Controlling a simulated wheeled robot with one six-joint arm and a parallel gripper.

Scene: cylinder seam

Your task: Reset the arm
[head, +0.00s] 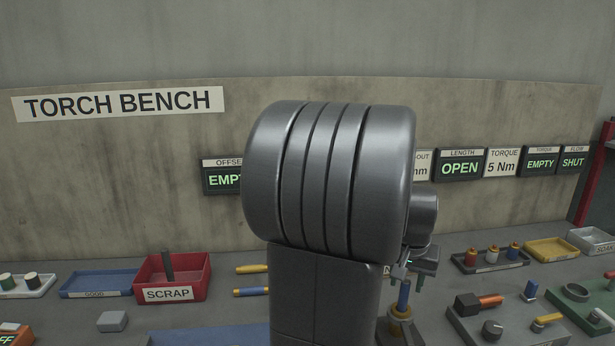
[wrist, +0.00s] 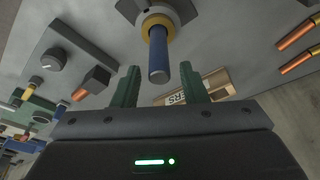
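My gripper (wrist: 159,72) shows in the wrist view with its two green fingers spread apart. A blue rod (wrist: 158,58) stands in a brass collar (wrist: 157,29) on a dark base, and its free end points toward the gap between the fingers. Gaps show on both sides of the rod, and no finger is seen touching it. In the head view my arm's large dark link hides much of the middle. My gripper is partly hidden at its right, just above the blue rod (head: 403,296).
A red SCRAP bin (head: 186,283) and a blue tray (head: 97,284) stand at left. A tray of coloured cylinders (head: 490,262), a yellow tray (head: 553,251) and a grey block with a knob (head: 493,328) are at right. The back wall carries signs, including an OPEN display (head: 460,168).

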